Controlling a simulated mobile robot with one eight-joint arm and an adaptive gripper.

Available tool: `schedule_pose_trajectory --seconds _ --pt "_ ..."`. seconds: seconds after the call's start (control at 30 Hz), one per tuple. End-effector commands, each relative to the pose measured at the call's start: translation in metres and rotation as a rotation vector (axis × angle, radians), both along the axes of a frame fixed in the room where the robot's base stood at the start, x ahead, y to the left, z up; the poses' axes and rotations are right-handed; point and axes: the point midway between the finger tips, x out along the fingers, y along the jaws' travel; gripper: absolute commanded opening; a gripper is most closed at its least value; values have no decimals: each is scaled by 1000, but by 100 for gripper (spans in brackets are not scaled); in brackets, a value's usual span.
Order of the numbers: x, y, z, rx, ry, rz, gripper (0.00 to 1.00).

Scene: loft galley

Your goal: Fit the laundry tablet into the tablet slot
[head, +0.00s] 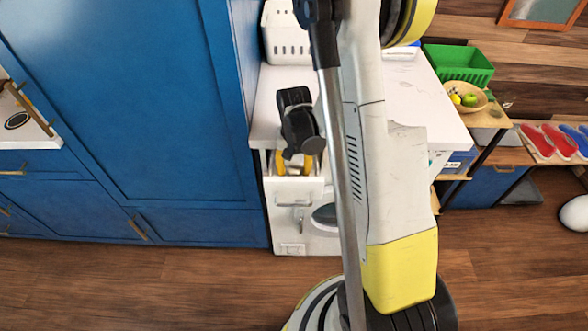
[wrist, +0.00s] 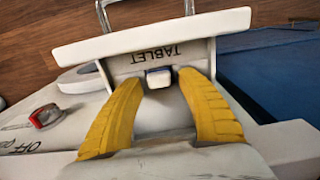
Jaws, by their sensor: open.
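The laundry tablet (wrist: 158,78), a small white block with a blue side, sits between my fingertips in the wrist view, just under the upside-down word TABLET on the drawer. I cannot tell how deep it sits in the tablet slot, whose edges are mostly hidden. My gripper (wrist: 160,86) is open, with a yellow finger on each side of the tablet and gaps between. The pulled-out white drawer (wrist: 150,37) spans the view beyond the fingers. In the head view my gripper (head: 295,165) is over the drawer (head: 295,190); the tablet is not visible there.
A red knob (wrist: 45,117) beside an OFF mark is left of the fingers in the wrist view. The white washer (head: 320,240) stands beside a tall blue cabinet (head: 130,110). A green basket (head: 458,65) and a fruit bowl (head: 466,97) are to the right.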

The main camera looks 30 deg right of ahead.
Motion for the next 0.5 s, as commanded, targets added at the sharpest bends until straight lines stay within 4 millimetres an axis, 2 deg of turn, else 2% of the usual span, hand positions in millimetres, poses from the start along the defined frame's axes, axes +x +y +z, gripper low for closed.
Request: schedule_pose_trajectory --seconds 0.17,0.5 --pt "0 0 17 0 0 0 45" --pt "0 0 94 0 0 0 45"
